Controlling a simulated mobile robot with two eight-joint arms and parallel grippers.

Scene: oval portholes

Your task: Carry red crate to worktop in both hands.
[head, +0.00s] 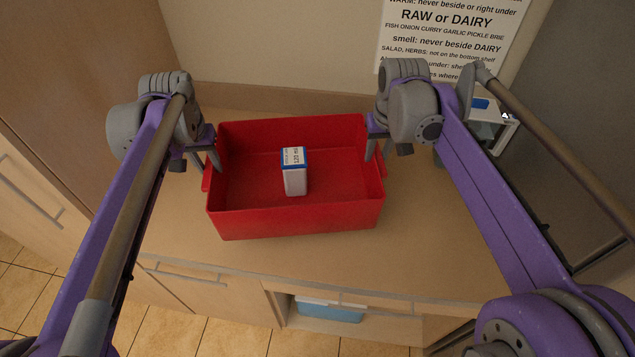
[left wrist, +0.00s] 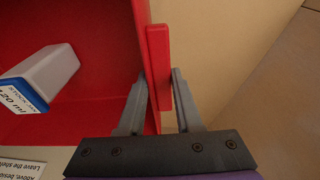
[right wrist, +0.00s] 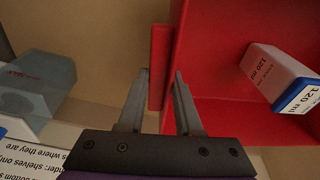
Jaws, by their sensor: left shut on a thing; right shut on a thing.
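The red crate (head: 295,221) is over the tan worktop (head: 430,235) in the head view; I cannot tell whether it rests on it or hangs just above. A white carton with a blue top (head: 294,172) stands inside the crate. My left gripper (head: 205,160) is shut on the crate's left side, its fingers either side of the wall and handle; the left wrist view shows the handle (left wrist: 159,70) between them. My right gripper (head: 378,150) is shut on the crate's right side; the right wrist view shows that handle (right wrist: 159,65) between its fingers.
A printed notice (head: 450,35) hangs on the wall behind. A white and blue item (head: 487,115) stands at the back right, partly hidden by my right arm. Worktop is bare in front and to the right of the crate. A blue box (head: 330,311) sits in an open compartment below.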

